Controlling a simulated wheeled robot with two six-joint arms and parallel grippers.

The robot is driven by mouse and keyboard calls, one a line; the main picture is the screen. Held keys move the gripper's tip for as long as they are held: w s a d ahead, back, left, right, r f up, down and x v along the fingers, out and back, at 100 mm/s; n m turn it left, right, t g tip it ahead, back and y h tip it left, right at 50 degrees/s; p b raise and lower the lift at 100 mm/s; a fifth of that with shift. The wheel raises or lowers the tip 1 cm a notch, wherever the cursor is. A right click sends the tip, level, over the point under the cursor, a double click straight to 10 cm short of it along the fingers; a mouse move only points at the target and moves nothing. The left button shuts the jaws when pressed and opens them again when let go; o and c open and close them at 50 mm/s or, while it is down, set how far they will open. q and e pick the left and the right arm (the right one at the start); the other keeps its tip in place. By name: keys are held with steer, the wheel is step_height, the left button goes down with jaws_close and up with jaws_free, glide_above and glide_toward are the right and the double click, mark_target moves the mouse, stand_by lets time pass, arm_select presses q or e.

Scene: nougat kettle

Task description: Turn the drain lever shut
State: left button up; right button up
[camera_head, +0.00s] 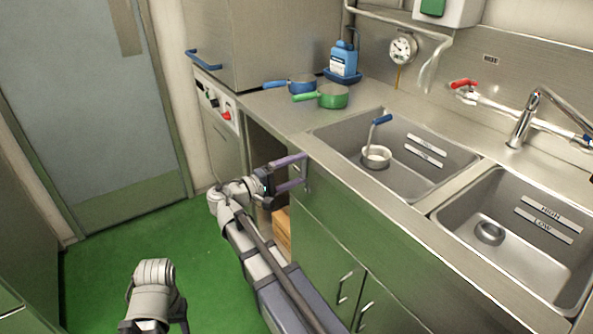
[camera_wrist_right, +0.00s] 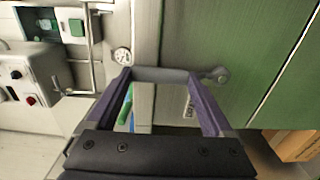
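The drain lever is a grey bar on the green cabinet front below the sinks. In the right wrist view the lever (camera_wrist_right: 165,74) runs across the picture from its round pivot on the right. In the head view the lever (camera_head: 307,178) is small, standing roughly upright in front of the panel. My right gripper (camera_head: 303,169) has its purple fingers apart at the lever. In the right wrist view my right gripper (camera_wrist_right: 158,78) has the bar across its fingertips; I cannot tell whether they touch it. My left gripper is out of view; only part of that arm shows bottom left.
A blue pan (camera_head: 301,84), green pan (camera_head: 333,97) and blue bottle (camera_head: 344,62) stand on the counter. A cardboard box (camera_head: 282,229) sits in the open bay below. The green floor at left is clear.

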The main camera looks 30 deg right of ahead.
jaws_close()
stand_by(0.4)
steer(key=shift+w, duration=0.1)
